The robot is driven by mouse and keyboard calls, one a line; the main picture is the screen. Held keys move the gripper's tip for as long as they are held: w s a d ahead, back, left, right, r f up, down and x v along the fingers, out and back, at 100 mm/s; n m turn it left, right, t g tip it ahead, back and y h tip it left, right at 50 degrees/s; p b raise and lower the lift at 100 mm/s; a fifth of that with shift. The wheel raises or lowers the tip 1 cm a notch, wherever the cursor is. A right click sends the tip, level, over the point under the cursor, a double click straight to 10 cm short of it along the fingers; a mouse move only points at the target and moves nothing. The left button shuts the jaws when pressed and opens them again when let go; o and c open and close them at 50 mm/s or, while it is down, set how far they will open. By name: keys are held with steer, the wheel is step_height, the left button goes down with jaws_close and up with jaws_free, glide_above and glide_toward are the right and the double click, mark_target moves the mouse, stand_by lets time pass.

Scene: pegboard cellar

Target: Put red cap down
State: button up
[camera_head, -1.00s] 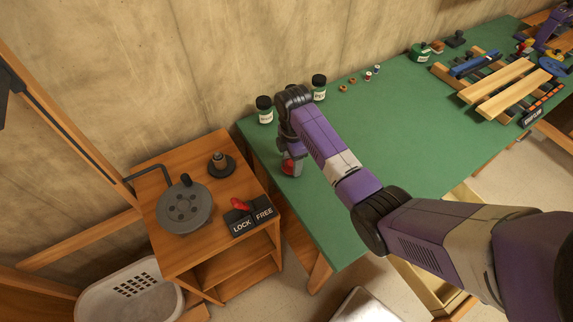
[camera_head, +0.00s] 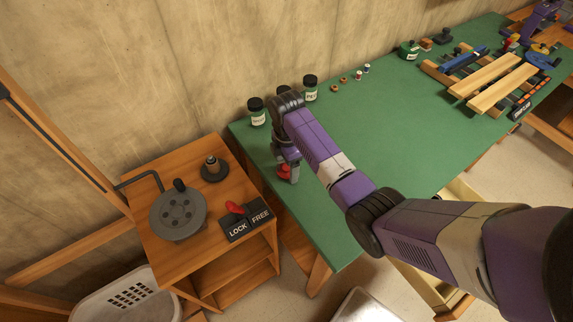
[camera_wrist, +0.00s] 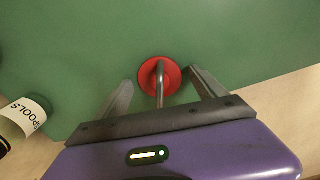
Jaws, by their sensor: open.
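The red cap (camera_wrist: 160,75) is a round red disc with a grey metal bar rising from it, seen from above in the wrist view. It is over the green bench top (camera_wrist: 60,60), near its front-left end; whether it rests flat on the surface I cannot tell. My gripper (camera_wrist: 163,80) is open, with one finger on each side of the cap and visible gaps between. In the head view the red cap (camera_head: 284,172) shows at the lower end of my gripper (camera_head: 288,163), partly covered by it.
A jar labelled SPOOLS (camera_wrist: 22,118) stands left of my gripper in the wrist view. More jars (camera_head: 310,88) line the wall side. A wooden stand (camera_head: 160,245) with a LOCK/FREE lever (camera_head: 240,214) is left of the bench. The bench middle is clear.

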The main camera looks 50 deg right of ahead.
step_height(320, 180, up, 12)
steer(key=shift+r+p, duration=0.15)
steer(key=shift+p, duration=0.25)
stand_by(0.7)
steer(key=w+d+r+m+t+h, duration=0.1)
steer(key=w+d+r+m+t, duration=0.25)
steer(key=w, duration=0.45)
steer(key=w+a+m+t+h, duration=0.2)
steer(key=w+a+m+t, duration=0.1)
steer(key=a+m+t, duration=0.3)
steer(key=s+a+r+m+t+b, duration=0.1)
steer(key=s+a+m+t, duration=0.2)
steer(key=s+a, duration=0.4)
steer(key=s+a+r+m+t+b, duration=0.25)
steer(key=s+a+t, duration=0.2)
steer(key=s, duration=0.55)
steer(key=s+a+g+y, duration=0.1)
steer(key=s+a, duration=0.3)
steer(key=s, duration=0.8)
steer(key=s+a+n+g+y+b, duration=0.1)
steer(key=s+a, duration=0.3)
steer(key=s, duration=0.9)
steer(key=shift+s+a+f+n+y+b, duration=0.25)
steer(key=shift+f+n+y+b, duration=0.05)
steer(key=shift+y, duration=0.2)
